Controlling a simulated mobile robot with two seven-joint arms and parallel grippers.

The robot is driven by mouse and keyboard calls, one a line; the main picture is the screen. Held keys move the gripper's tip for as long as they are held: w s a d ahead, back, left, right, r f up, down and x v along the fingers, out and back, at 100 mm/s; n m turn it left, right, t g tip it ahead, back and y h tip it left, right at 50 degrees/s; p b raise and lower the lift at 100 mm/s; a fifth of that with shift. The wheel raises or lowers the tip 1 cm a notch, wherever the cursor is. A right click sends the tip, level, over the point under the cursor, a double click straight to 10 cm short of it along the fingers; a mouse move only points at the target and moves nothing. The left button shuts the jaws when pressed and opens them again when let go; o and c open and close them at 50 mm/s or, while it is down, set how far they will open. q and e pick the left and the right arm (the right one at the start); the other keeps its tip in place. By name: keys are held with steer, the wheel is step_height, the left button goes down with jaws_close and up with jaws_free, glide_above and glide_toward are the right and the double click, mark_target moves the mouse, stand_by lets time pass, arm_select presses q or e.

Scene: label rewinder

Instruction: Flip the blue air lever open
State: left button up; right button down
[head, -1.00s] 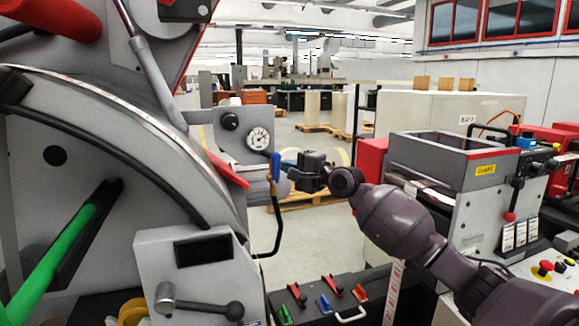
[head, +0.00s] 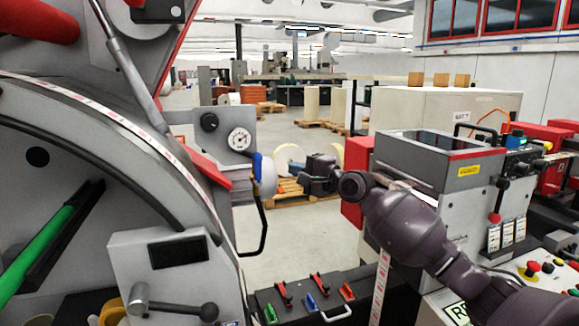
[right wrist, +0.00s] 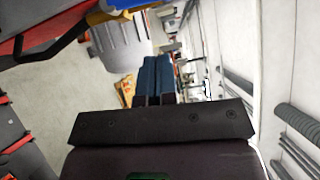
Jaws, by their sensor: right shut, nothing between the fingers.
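The blue air lever (head: 257,166) is on the right side of the grey rewinder panel, just below and right of the round pressure gauge (head: 239,139). It looks roughly upright, with a yellow part and a black hose beneath it. In the right wrist view the blue lever (right wrist: 122,4) is cut off by the top edge. My right gripper (head: 304,176) is shut and empty, to the right of the lever with a visible gap. Its dark blue fingers (right wrist: 156,72) lie together in the right wrist view. My left gripper is not in view.
The large grey rewinder (head: 90,150) with a green bar fills the left. A red pointed part (head: 207,170) juts out near the lever. A black tray of small coloured tools (head: 310,298) lies below. A grey open-topped machine (head: 440,155) stands at the right.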

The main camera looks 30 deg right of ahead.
steer(key=v, duration=0.6)
steer(key=shift+s+r+b, duration=0.2)
steer(key=shift+s+b, duration=0.15)
